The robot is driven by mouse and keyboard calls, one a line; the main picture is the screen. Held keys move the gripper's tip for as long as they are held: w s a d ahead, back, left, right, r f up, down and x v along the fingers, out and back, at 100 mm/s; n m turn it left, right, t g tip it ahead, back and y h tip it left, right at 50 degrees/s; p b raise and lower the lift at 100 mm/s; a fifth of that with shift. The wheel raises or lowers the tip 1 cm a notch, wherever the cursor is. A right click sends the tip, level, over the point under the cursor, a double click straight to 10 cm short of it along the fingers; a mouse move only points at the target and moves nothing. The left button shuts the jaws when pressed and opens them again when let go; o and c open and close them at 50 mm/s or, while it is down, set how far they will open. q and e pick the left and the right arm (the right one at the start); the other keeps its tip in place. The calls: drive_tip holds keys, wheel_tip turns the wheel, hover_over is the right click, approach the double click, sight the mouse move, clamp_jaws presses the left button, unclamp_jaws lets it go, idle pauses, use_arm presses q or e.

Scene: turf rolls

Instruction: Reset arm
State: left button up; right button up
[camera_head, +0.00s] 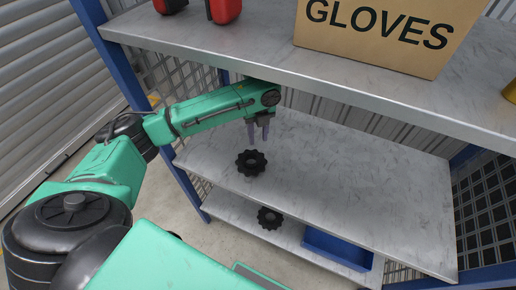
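My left arm comes in from the left and reaches in under the upper shelf. My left gripper (258,138) hangs with its fingers pointing down over the middle shelf (350,190). Its two fingers stand apart with nothing between them. A black gear-shaped part (251,163) lies on the middle shelf just below the fingertips, and I see a small gap between it and them. My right gripper is not in view.
The upper shelf (230,45) runs above my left forearm and carries a GLOVES box (385,30) and red items (223,10). The lower shelf (228,213) holds another black gear-shaped part (270,218) and a blue tray (338,248). A blue post (115,58) stands near my arm. The middle shelf's right side is clear.

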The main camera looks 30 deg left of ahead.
use_arm(q)
wheel_tip(320, 180, up, 3)
drive_tip(key=shift+f, duration=0.1)
idle(0.4)
